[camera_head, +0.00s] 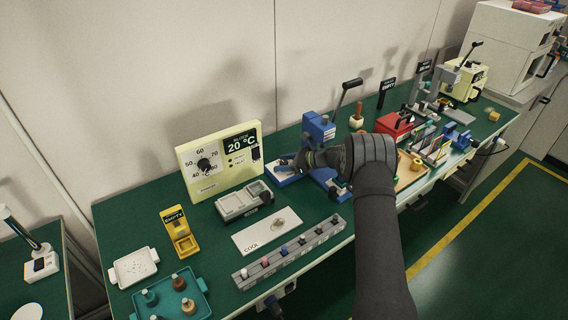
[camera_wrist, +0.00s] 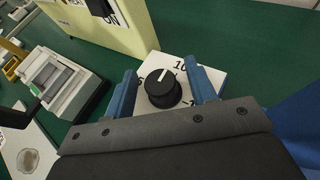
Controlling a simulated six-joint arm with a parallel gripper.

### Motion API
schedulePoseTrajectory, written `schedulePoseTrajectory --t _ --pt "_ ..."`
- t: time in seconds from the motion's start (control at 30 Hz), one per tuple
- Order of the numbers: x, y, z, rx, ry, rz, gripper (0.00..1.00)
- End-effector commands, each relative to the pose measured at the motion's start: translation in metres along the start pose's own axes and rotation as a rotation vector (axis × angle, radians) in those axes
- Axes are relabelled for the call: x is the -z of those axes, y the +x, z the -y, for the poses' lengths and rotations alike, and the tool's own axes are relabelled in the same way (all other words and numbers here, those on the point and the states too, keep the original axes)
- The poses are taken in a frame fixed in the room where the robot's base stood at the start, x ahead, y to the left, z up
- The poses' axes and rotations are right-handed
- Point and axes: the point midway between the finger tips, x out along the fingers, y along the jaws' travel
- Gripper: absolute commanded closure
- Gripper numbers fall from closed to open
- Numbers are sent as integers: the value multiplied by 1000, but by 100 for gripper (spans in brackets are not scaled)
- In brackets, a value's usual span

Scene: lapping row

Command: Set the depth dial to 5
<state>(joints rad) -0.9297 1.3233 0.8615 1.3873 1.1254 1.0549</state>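The depth dial (camera_wrist: 163,90) is a round black knob with a white pointer line, on a white plate (camera_wrist: 208,74) in the wrist view. The pointer points up in that picture, just left of a printed 10. Another mark at the dial's left is partly covered by a finger and hard to read; one at lower right is also cut off. My gripper (camera_wrist: 163,86) has its blue fingers on either side of the dial, with gaps showing, so it is open. In the head view my gripper (camera_head: 289,162) is over the base of the blue press (camera_head: 318,128), hiding the dial.
A cream temperature box (camera_head: 212,182) reading 20 °C stands left of the press. A grey scale-like device (camera_head: 240,203), a white COOL plate (camera_head: 262,238) and a grey rack of coloured pegs (camera_head: 290,252) lie in front. A red box (camera_head: 393,125) stands to the right.

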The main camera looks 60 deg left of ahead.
Motion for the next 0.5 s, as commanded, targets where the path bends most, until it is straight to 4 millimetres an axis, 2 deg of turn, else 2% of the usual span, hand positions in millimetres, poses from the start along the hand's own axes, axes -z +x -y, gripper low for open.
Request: schedulePoseTrajectory --t 0.27,0.5 --pt "0 0 0 11 6 1 49" --pt "-1 0 -1 130 56 0 49"
